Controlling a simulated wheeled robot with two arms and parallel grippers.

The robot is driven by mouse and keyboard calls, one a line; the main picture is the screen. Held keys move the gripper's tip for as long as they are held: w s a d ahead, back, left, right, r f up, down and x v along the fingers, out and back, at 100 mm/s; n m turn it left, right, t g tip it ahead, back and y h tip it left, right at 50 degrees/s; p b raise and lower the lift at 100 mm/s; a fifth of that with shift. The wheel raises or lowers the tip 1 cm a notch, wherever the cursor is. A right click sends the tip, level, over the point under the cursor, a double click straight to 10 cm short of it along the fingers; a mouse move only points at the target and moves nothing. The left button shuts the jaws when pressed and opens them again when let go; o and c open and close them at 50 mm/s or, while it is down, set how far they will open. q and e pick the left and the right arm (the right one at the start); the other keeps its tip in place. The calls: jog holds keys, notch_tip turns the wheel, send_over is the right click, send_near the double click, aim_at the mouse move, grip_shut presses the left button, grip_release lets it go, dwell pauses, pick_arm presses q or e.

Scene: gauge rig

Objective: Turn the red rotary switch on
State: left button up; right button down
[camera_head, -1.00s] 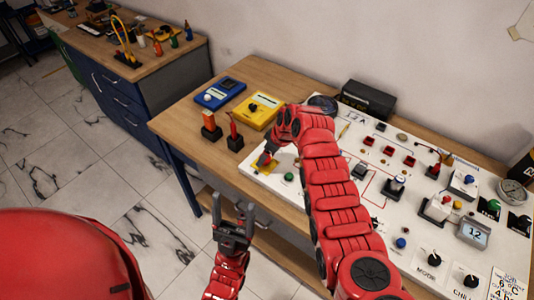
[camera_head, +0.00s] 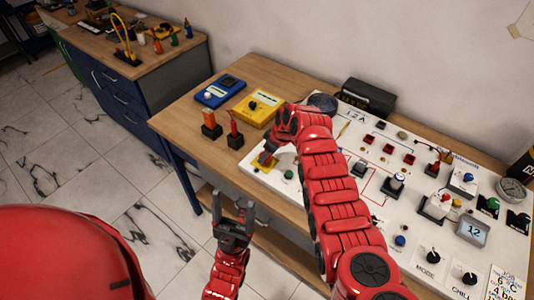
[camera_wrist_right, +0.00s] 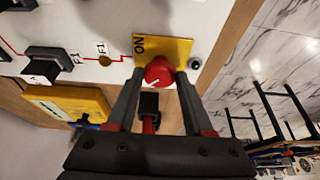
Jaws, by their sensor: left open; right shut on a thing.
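The red rotary switch (camera_wrist_right: 159,71) sits on a yellow plate (camera_wrist_right: 177,48) marked "ON" near one corner. A short pale mark shows on the knob's lower part in the wrist view, pointing away from the "ON" end. My right gripper (camera_wrist_right: 157,78) has its two fingers on either side of the knob and is shut on it. In the head view my right gripper (camera_head: 269,156) is at the white panel's near left corner, and the knob is mostly hidden there. My left gripper (camera_head: 235,222) is open and empty, in front of the table's front edge.
The white panel (camera_head: 385,215) carries several other switches, knobs and buttons. A yellow box (camera_head: 252,111), a blue box (camera_head: 219,92) and two small upright parts stand left of it. A black box (camera_head: 367,98) stands behind. Floor is clear in front of the table.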

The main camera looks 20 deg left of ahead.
jog(key=shift+m, duration=0.6)
jog(key=shift+s+m+t+p, duration=0.15)
jog(key=shift+m+t+p, duration=0.15)
jog(key=shift+m+t, duration=0.3)
jog(key=m, duration=0.1)
jog(key=m+h+b, duration=0.1)
jog(key=m, duration=0.1)
jog(key=shift+a+f+t, duration=0.15)
jog(key=shift+f+t, duration=0.05)
jog(key=shift+t, duration=0.1)
jog(key=m+h+b, duration=0.1)
jog(key=m+b, duration=0.2)
jog(key=b, duration=0.1)
jog(key=m+h+b, duration=0.1)
jog(key=m+b, duration=0.2)
jog(key=b, duration=0.2)
jog(key=m+t+h+b, duration=0.1)
jog(key=m+b, duration=0.2)
jog(key=b, duration=0.1)
jog(key=shift+s+a+m+h+b, duration=0.15)
jog(key=shift+a+m+h+b, duration=0.15)
jog(key=shift+m, duration=0.1)
jog(key=shift+r+m+h+b, duration=0.15)
jog(key=shift+m+h+b, duration=0.25)
jog(key=shift+m, duration=0.3)
jog(key=shift+m+b, duration=0.65)
jog(key=shift+m, duration=0.15)
